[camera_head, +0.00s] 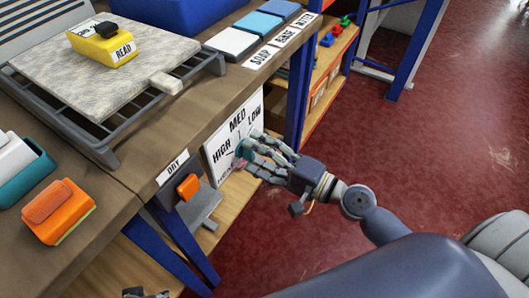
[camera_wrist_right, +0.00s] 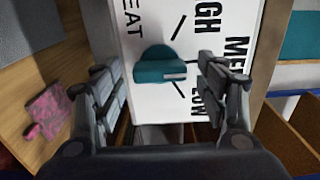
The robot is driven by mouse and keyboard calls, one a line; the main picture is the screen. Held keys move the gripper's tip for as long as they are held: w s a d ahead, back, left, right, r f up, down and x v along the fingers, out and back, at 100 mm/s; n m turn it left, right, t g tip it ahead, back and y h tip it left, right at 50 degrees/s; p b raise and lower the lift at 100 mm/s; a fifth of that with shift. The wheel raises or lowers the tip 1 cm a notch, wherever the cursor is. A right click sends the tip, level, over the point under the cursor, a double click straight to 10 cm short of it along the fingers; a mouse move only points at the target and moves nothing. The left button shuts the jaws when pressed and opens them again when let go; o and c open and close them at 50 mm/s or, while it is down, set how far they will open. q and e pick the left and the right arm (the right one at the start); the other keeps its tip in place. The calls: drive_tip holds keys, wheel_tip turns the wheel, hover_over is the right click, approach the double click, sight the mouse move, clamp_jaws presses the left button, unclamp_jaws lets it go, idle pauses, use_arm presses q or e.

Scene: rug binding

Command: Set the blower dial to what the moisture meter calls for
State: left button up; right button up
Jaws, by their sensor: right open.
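The yellow moisture meter (camera_head: 103,47), labelled READ, lies on a pale speckled rug piece (camera_head: 125,68) on the rack; its reading is too small to make out. The white dial panel (camera_head: 216,154), marked HIGH, MED and LOW, stands below the bench edge. My right gripper (camera_head: 249,155) is open at the teal blower dial (camera_head: 241,149). In the right wrist view the dial (camera_wrist_right: 158,68) sits between the spread fingers (camera_wrist_right: 160,82), with gaps on both sides. I cannot tell which mark it points to. A dark piece at the bottom edge, possibly my left gripper (camera_head: 146,293), barely shows.
An orange switch (camera_head: 188,187) sits under the DRY label (camera_head: 172,168). An orange block (camera_head: 59,212) and a teal-and-white item (camera_head: 25,170) lie on the near bench. A wooden shelf (camera_head: 140,262) lies below. The red floor (camera_head: 420,110) at right is clear.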

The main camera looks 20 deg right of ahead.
drive_tip(key=v, duration=1.2)
idle(0.3)
